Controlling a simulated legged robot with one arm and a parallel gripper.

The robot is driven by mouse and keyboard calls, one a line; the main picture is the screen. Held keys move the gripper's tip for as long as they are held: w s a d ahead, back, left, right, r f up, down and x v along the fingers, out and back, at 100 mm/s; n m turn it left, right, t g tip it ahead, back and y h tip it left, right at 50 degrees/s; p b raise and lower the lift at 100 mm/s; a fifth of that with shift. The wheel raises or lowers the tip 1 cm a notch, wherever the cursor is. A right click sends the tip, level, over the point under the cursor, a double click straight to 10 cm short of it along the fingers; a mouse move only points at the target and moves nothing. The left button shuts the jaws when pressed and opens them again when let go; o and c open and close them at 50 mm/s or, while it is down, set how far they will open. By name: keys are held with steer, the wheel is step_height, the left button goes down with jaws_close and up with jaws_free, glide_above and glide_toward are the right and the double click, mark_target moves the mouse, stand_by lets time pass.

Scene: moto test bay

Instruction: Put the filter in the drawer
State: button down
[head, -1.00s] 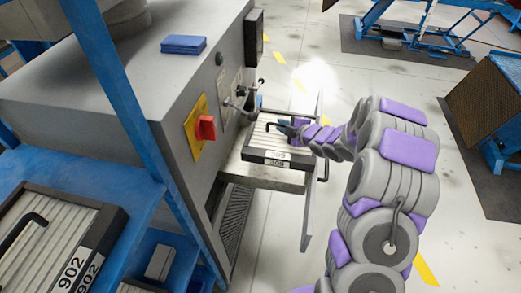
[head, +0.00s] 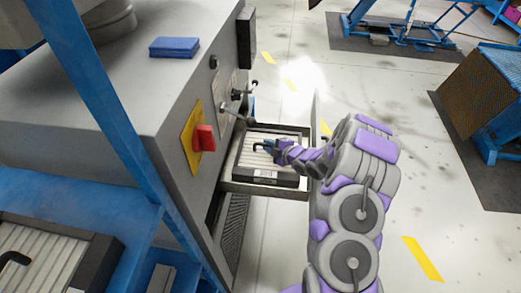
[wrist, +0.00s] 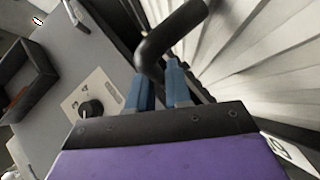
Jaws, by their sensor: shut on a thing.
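The filter (head: 285,152) is a flat pleated white panel with a dark frame, a black bent handle and a label on its near edge. It lies about level within the open drawer (head: 262,189) of the grey machine, with the drawer's rim around it. I cannot tell if it rests on the drawer floor. My gripper (head: 271,146) is shut on the filter's handle. In the wrist view the blue fingers (wrist: 160,86) close at the base of the black handle (wrist: 172,36), beside the white pleats (wrist: 252,62). The fingers partly hide the handle in the head view.
The machine's front has a red switch (head: 203,138) on a yellow plate and a lever (head: 246,118) near the drawer. A blue shelf (head: 140,225) at left holds another filter (head: 55,258). A blue upright crosses the left side.

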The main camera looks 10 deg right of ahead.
mark_target(260, 144)
steer(key=shift+a+f, duration=0.35)
steer(key=shift+a, duration=0.15)
steer(key=shift+w+a+r, duration=0.1)
steer(key=shift+w+a, duration=0.1)
steer(key=shift+a, duration=0.35)
steer(key=shift+w+a+b, duration=0.45)
steer(key=shift+a+b, duration=0.1)
steer(key=shift+a, duration=0.1)
steer(key=shift+d+f, duration=0.1)
steer(key=shift+f, duration=0.5)
steer(key=shift+a, duration=0.55)
steer(key=c, duration=1.5)
jaws_free()
steer(key=o, duration=0.4)
steer(key=shift+d, duration=0.45)
steer(key=shift+o, duration=0.2)
steer(key=shift+a, duration=0.1)
